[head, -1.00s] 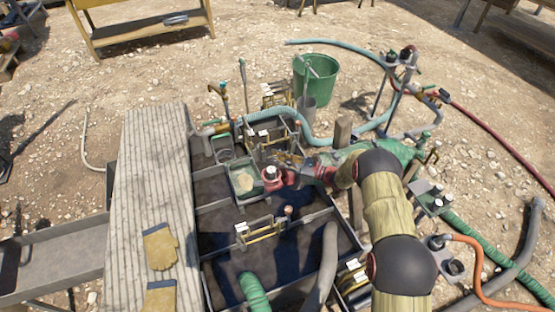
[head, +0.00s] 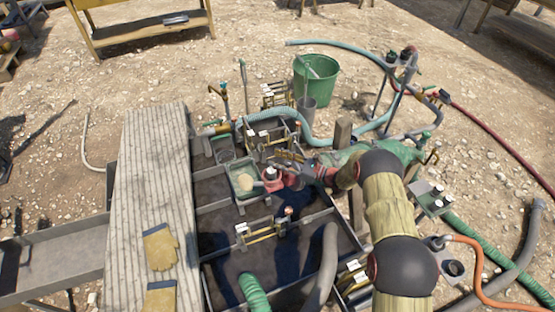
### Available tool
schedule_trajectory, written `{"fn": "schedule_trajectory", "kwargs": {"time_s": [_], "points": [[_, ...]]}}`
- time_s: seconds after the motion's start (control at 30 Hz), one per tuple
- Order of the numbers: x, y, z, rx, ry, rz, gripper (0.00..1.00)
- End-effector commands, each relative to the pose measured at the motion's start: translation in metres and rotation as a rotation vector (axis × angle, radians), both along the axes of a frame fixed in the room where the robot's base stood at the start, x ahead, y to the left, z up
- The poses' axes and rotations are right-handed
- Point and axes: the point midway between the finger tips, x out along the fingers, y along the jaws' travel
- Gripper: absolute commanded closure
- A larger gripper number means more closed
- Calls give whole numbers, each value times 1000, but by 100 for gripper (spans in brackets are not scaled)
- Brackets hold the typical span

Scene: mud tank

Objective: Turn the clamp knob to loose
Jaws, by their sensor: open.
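A small red fitting with a pale and dark cap (head: 270,174) stands in the middle of the tank, beside a green tray. The cap may be the clamp knob, but it is too small to be sure, and I cannot read its setting. My arm reaches in from the lower right. My gripper (head: 288,165) is open, with its fingers pointing left, close to the right of the red fitting. I cannot tell whether the fingers touch it. The fingertips are small and partly lost against the dark fittings behind.
The dark tank (head: 240,267) has several dividers and rails. A plank walkway (head: 147,215) with yellow gloves (head: 160,248) lies on the left. A green bucket (head: 315,80) stands behind. Hoses and a wooden post (head: 343,132) crowd the right side.

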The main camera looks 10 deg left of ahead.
Motion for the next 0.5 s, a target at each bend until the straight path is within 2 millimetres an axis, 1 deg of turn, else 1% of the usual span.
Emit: {"fn": "schedule_trajectory", "kwargs": {"time_s": [0.17,0.4,0.5], "points": [[-3,-28,0,-1,1,-4,59],[-11,-77,0,-1,1,-4,59],[-14,-93,0,0,1,-3,59]]}}
